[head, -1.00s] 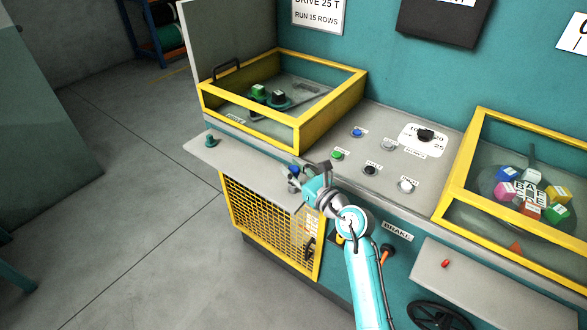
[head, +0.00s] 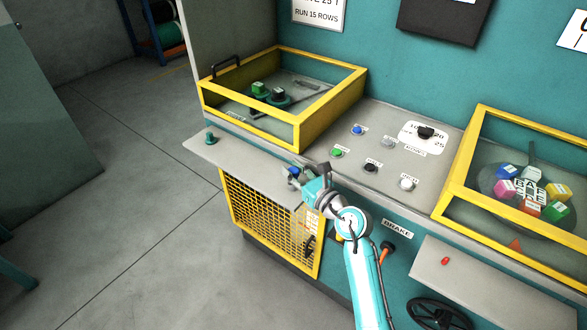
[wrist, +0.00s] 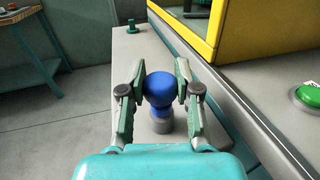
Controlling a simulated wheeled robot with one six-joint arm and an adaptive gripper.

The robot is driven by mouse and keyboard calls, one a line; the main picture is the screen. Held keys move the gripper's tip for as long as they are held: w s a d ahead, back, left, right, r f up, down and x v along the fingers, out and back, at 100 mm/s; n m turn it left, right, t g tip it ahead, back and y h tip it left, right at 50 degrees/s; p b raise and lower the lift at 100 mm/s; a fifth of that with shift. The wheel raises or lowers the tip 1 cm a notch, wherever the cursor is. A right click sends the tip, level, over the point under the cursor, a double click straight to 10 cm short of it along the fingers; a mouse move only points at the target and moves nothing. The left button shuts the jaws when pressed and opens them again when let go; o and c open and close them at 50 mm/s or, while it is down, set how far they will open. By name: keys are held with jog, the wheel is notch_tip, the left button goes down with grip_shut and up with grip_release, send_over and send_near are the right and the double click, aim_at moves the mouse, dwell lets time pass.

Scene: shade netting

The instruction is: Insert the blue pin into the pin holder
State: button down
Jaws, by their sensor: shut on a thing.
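The blue pin (wrist: 159,88) has a rounded blue head and a narrower blue collar, with a grey cylindrical part below it in the wrist view. It is upright over the grey side shelf (wrist: 138,66); its head also shows in the head view (head: 294,171). My gripper (wrist: 160,90) is shut on the blue head, one finger on each side. I cannot tell whether the grey part belongs to the pin or to a holder. A small teal fitting (head: 210,138) stands at the shelf's far left end, also in the wrist view (wrist: 132,26); I cannot tell whether it is the pin holder.
A yellow-framed box (head: 318,118) stands behind the shelf. The panel to the right carries a green button (head: 338,153) and several other buttons. A yellow mesh guard (head: 262,222) is below the shelf. The shelf between pin and teal fitting looks clear.

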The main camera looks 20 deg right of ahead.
jog(key=shift+f, duration=0.25)
jog(key=c, duration=0.7)
grip_release()
jog(key=shift+c, duration=0.2)
jog(key=v, duration=1.2)
